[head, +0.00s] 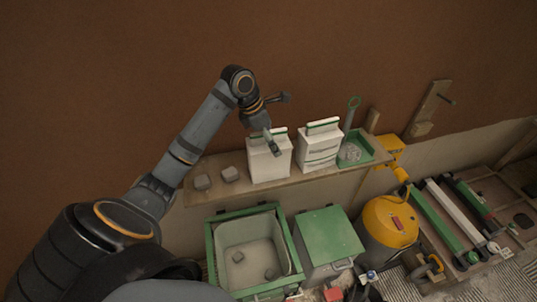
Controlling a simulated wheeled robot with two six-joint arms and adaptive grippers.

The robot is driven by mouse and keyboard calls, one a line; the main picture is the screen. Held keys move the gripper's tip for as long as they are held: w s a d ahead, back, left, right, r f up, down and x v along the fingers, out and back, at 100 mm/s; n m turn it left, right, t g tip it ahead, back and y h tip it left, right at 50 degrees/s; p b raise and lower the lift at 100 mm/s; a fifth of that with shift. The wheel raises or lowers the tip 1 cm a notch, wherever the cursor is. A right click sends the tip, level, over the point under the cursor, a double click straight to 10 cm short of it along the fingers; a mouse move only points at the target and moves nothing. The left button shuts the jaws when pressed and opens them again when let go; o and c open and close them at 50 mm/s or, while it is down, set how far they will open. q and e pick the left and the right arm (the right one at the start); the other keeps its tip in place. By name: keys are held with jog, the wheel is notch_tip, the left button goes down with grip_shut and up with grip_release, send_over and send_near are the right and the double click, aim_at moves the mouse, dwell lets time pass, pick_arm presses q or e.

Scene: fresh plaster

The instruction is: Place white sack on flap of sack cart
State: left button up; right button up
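Two white sacks with green bands stand upright side by side on a wooden shelf (290,189) along the brown wall. One white sack (268,165) is on the left and the other white sack (318,150) is to its right. My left gripper (281,124) is open, with its fingers spread wide at the top of the left sack. One finger overlaps the front of that sack; I cannot tell whether it touches. The other finger points right, above the sack. I cannot pick out a sack cart or its flap for certain. My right gripper is not in view.
Below are a green-rimmed tub (212,253), a green-lidded box (328,233), a yellow rounded machine (388,222) and long green and white bars (455,215).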

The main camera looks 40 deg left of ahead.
pick_arm(q)
jog(key=shift+w+d+f, duration=0.2)
jog(key=shift+f, duration=0.35)
jog(key=c, duration=1.7)
jog(key=shift+r, duration=0.1)
jog(key=shift+c, duration=0.8)
jog(key=shift+a+r, duration=0.1)
